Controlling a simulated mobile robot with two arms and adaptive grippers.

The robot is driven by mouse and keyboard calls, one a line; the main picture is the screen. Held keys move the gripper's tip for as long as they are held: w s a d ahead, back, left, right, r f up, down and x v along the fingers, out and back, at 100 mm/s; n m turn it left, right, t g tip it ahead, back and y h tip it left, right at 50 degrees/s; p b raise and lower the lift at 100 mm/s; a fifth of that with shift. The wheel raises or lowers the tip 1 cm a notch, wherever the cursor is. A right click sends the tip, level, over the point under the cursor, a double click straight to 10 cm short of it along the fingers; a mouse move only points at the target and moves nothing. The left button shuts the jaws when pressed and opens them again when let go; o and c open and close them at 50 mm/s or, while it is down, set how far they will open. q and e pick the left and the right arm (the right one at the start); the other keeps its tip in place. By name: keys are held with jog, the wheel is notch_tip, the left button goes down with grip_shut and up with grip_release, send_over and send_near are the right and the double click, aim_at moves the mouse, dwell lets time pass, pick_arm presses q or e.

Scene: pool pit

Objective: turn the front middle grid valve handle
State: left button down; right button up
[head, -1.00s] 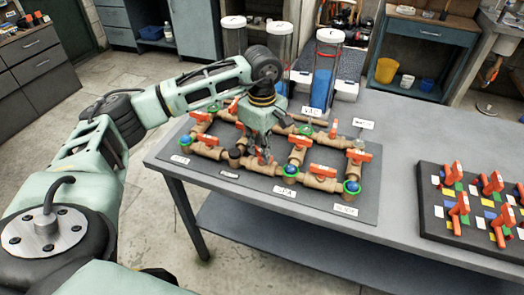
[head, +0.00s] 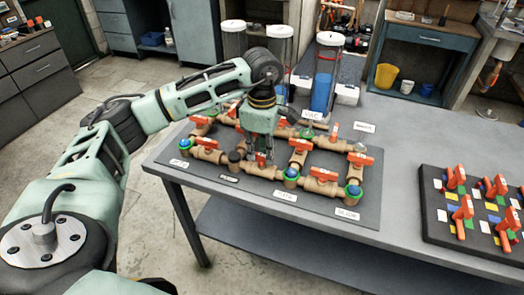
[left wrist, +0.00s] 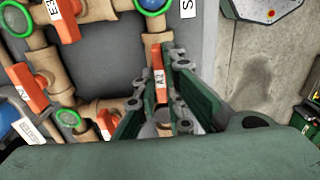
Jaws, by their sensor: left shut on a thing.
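The front middle valve handle is orange and sits on the front pipe run of the grid, largely hidden by my left gripper (head: 260,156) in the head view. In the left wrist view the orange handle (left wrist: 161,75) stands between the two green fingers, which are shut on it. The copper-coloured pipe grid (head: 264,171) lies on a dark board (head: 300,204). Other orange handles flank it, at the front left (head: 205,142) and front right (head: 324,173). My right gripper is not in view.
A dark panel with several orange handles (head: 462,213) lies on the table to the right. Clear cylinders (head: 326,70) stand behind the grid. White label tags (head: 312,115) rise at the grid's back right. The grey tabletop (head: 400,150) between grid and panel is clear.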

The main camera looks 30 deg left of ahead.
aim_at(262, 154)
pick_arm(q)
jog(key=c, duration=1.8)
grip_release()
jog(key=shift+c, duration=0.2)
notch_tip(262, 154, up, 12)
